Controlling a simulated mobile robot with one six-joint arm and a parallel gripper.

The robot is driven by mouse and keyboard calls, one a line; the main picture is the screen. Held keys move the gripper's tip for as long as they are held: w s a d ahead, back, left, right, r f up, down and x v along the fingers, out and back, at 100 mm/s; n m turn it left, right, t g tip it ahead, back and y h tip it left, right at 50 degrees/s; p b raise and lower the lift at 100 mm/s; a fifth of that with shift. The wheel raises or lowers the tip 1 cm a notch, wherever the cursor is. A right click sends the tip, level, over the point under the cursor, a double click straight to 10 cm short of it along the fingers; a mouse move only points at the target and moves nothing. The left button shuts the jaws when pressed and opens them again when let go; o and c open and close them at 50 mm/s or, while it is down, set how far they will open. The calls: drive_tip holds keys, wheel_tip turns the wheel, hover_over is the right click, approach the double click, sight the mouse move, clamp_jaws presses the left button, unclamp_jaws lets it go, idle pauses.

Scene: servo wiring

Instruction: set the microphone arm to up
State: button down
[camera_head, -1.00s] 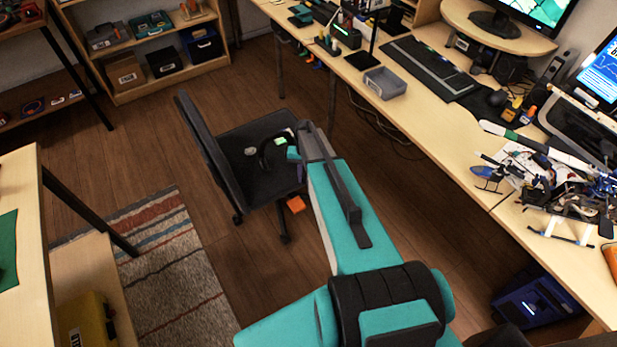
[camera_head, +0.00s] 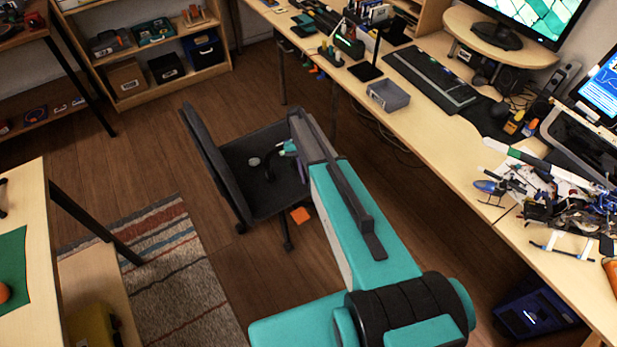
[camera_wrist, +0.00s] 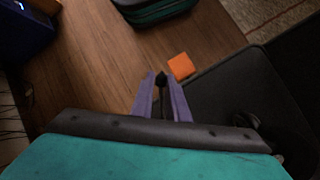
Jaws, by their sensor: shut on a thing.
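My gripper shows in the wrist view (camera_wrist: 161,92) as two purple fingers. They are shut on a thin dark piece (camera_wrist: 161,78), which looks like the microphone arm; its exact angle is hard to make out. A black headset (camera_head: 267,163) lies on the office chair's seat (camera_head: 240,190), partly hidden by my wrist. A dark rounded part, perhaps of the headset, shows at the lower right of the wrist view (camera_wrist: 270,130). In the head view my arm reaches over the chair and a purple finger (camera_head: 302,172) shows just above the seat.
The chair's backrest (camera_head: 212,160) stands left of my gripper. An orange block (camera_head: 300,215) lies on the floor by the chair. A long desk (camera_head: 440,140) with a grey bin (camera_head: 388,95) runs along the right. A striped rug (camera_head: 175,260) and table are at left.

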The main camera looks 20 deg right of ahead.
drive_tip(key=shift+w+r+g, duration=0.3)
drive_tip(key=shift+r+g, duration=0.2)
drive_tip(key=shift+a, duration=0.1)
drive_tip(key=c, duration=1.7)
unclamp_jaws()
drive_tip(key=shift+w+r, duration=0.1)
drive_tip(key=p+v, duration=0.2)
drive_tip(key=v, duration=0.5)
drive_tip(key=shift+w+r+p, duration=0.1)
drive_tip(key=shift+r+p, duration=0.05)
drive_tip(key=shift+p, duration=0.2)
